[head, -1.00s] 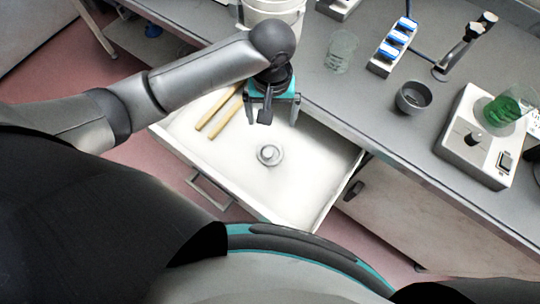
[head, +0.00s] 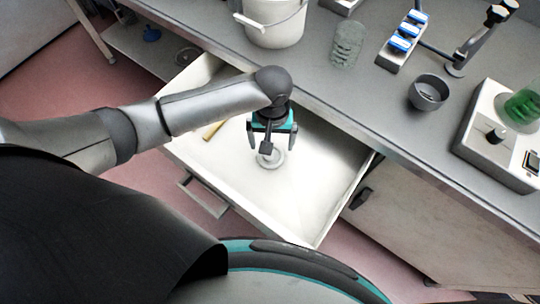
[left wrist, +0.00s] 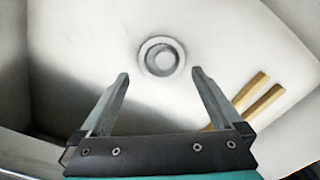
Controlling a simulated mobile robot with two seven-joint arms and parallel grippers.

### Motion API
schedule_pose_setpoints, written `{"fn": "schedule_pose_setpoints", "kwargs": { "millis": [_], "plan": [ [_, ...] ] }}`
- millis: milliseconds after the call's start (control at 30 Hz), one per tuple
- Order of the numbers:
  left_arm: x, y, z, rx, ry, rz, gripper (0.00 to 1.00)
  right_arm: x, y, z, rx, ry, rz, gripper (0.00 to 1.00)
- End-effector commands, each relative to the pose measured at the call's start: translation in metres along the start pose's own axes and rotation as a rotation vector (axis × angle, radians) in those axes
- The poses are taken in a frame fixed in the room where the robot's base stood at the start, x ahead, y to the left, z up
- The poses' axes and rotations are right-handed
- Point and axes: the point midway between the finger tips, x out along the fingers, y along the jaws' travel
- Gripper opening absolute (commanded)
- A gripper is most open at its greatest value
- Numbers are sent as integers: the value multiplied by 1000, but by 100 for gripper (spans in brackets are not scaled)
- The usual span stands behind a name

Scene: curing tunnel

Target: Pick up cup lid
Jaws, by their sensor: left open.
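The cup lid (head: 270,160) is a small round grey-white disc with a raised centre knob. It lies flat on the floor of the open white drawer (head: 312,215). My left gripper (head: 270,147) is over the drawer, just above the lid in the head view, and partly covers it. In the left wrist view the lid (left wrist: 162,58) is seen from above, beyond the fingertips and centred between them. The left gripper (left wrist: 160,76) is open and empty. My right gripper is not in view.
Two wooden sticks (left wrist: 250,100) lie in the drawer beside the lid. The drawer walls surround the gripper. On the grey bench above stand a white bucket (head: 273,24), a dark bowl (head: 428,92) and a device with a green beaker (head: 490,135).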

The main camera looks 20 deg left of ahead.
Motion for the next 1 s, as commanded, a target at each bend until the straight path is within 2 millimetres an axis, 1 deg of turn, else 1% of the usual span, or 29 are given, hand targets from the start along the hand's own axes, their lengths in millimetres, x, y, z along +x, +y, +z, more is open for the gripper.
{"fn": "schedule_pose_setpoints", "kwargs": {
  "millis": [200,333,467,667,1000],
  "plan": [
    [29,-3,-4,-1,1,-2,100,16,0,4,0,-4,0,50],
    [46,-4,-4,0,0,-2,100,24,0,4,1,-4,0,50],
    [52,-3,-4,1,1,-1,100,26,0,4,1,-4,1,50],
    [51,-3,-4,1,1,0,100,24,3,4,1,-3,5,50],
    [51,-3,-3,1,1,0,63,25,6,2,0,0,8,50]
  ]
}}
